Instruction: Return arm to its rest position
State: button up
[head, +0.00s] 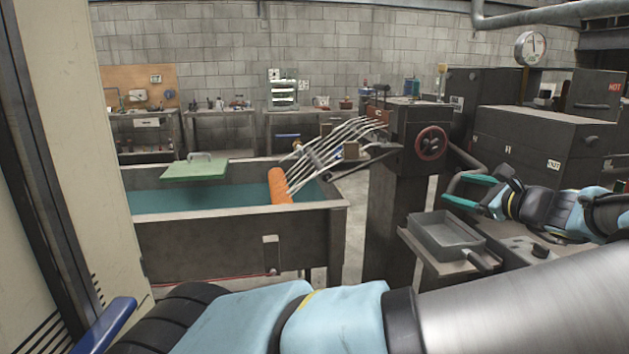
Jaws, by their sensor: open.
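My gripper (463,190) is at the right in the head view, above a small side shelf. Its two teal-tipped fingers point left and stand apart, with nothing seen between them. My light-blue and black forearm (540,207) reaches in from the right edge. Larger links of my arm (340,315) fill the bottom of the view.
A grey pan (430,232) rests on the shelf below my gripper. A dark post carries a red wheel (431,143). Metal rods (335,150) and an orange cylinder (280,187) lean over a water tank (240,228). A blue handle (105,325) is at lower left.

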jog(key=w+a+f+n+g, duration=0.1)
jog(key=a+f+n+g, duration=0.25)
jog(key=a, duration=0.55)
jog(key=a+f+n+g+y, duration=0.1)
jog(key=a+f+n+g, duration=0.3)
jog(key=a, duration=0.4)
jog(key=w+a+f+n+g, duration=0.1)
jog(key=a+f+n+g, duration=0.3)
jog(key=a, duration=0.5)
jog(key=s+a+r+n+g+h, duration=0.2)
jog(key=s+a+n+h, duration=0.4)
jog(key=s+a+n, duration=0.6)
jog(key=s+a+r, duration=0.1)
jog(key=s, duration=0.2)
jog(key=shift+a+h, duration=0.3)
jog(key=shift+a, duration=0.05)
jog(key=shift+f+n, duration=0.1)
jog(key=shift+n, duration=0.15)
dwell(1.5)
